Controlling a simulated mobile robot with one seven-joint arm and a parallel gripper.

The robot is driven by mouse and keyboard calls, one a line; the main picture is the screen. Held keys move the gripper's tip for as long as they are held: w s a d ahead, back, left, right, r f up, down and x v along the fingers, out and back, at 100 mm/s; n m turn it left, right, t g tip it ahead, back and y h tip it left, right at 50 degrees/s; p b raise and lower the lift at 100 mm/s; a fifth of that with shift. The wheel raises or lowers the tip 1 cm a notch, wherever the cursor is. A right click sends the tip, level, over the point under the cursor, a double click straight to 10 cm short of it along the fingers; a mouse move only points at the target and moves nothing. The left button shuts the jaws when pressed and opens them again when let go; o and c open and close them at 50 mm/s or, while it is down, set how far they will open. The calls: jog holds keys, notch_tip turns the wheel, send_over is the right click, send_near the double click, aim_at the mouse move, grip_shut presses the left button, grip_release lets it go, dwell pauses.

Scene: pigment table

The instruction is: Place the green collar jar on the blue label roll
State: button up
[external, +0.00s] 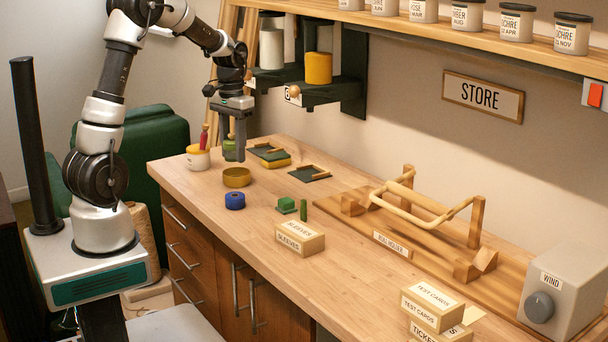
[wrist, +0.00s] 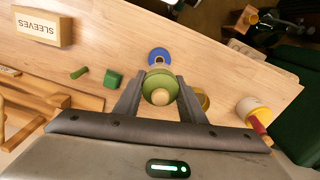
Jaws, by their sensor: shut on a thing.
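The green collar jar (wrist: 160,86), with a pale round knob on top, sits between the fingers of my gripper (wrist: 158,92) in the wrist view. My gripper is shut on it. In the external view my gripper (external: 238,150) points down above the back left part of the bench, and the jar (external: 229,152) shows partly behind a finger. The blue label roll (external: 235,201) lies on the bench toward the front edge, apart from the jar. In the wrist view the roll (wrist: 158,55) shows just beyond the jar, its edge partly covered by it.
A yellow ring-shaped dish (external: 237,178) stands close behind the roll. A pale jar with a red-handled tool (external: 198,158) is at the left bench end. A wall shelf (external: 318,92) is behind.

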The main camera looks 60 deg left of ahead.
aim_at(236, 195)
notch_tip(236, 195, down, 10)
jog(key=shift+d+r+b, duration=0.1)
jog(key=shift+r+b, duration=0.05)
jog(key=shift+b, duration=0.3)
jog(key=o, duration=1.1)
notch_tip(236, 195, up, 12)
jog(key=shift+r+p, duration=0.2)
jog(key=shift+p, duration=0.45)
jog(key=s+d+r+m+t, duration=0.1)
jog(key=s+d+r+t, duration=0.1)
jog(key=s+d, duration=0.3)
jog(key=s+d+r+t, duration=0.1)
jog(key=s+d+r, duration=0.3)
jog(key=s+d, duration=0.2)
jog(key=s+d+r+m+t, duration=0.1)
jog(key=s+d+r+t, duration=0.1)
jog(key=s+d, duration=0.3)
jog(key=shift+s+d+r+m+t, duration=0.3)
jog(key=shift+s+d+r, duration=0.15)
jog(key=shift+r, duration=0.25)
